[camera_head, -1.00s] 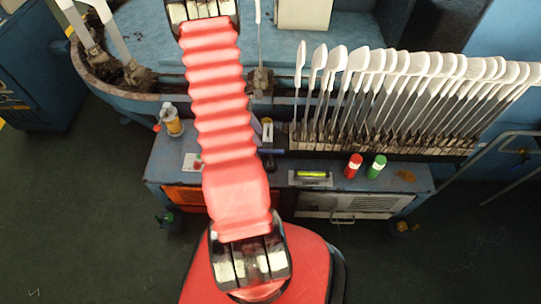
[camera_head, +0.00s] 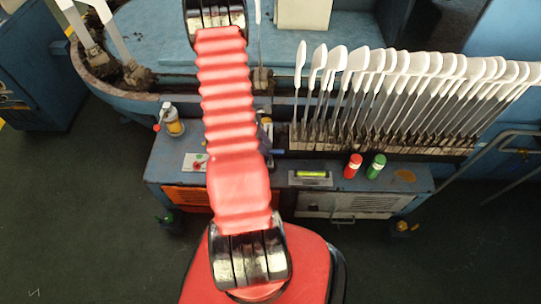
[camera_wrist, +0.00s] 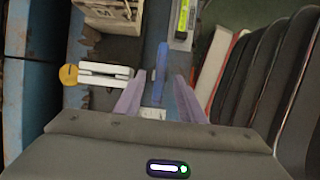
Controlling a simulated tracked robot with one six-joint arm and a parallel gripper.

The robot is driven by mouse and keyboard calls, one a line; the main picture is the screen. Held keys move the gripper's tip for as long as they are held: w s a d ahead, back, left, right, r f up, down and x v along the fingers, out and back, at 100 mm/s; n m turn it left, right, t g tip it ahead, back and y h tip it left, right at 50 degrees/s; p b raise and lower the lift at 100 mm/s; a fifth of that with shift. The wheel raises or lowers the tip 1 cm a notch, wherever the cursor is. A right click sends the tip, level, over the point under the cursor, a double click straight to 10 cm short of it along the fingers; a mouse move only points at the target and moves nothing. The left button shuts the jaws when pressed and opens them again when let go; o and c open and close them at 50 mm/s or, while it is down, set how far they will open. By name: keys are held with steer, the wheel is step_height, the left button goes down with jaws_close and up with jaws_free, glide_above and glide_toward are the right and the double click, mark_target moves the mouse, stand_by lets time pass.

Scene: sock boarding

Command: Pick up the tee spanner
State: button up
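The tee spanner shows in the wrist view as a blue bar (camera_wrist: 161,62) running up the picture from between my fingers. In the head view only a short blue end (camera_head: 278,152) shows just right of my red arm, on the blue bench. The rest of it is hidden there. My gripper (camera_wrist: 159,92) shows in the wrist view with its two pale purple fingers apart, one each side of the bar's near part. I see no clear contact with it.
White sock boards (camera_head: 400,75) stand in a row at the bench's back right. A spirit level (camera_head: 310,178), a red cylinder (camera_head: 353,166) and a green cylinder (camera_head: 376,167) are right of the spanner. A bottle (camera_head: 172,121) stands left. A white forked piece (camera_wrist: 105,75) lies close to my left finger.

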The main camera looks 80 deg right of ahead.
mark_target(270, 150)
steer(key=shift+x, duration=2.35)
steer(key=shift+s, duration=0.1)
steer(key=shift+r, duration=0.1)
jaws_close()
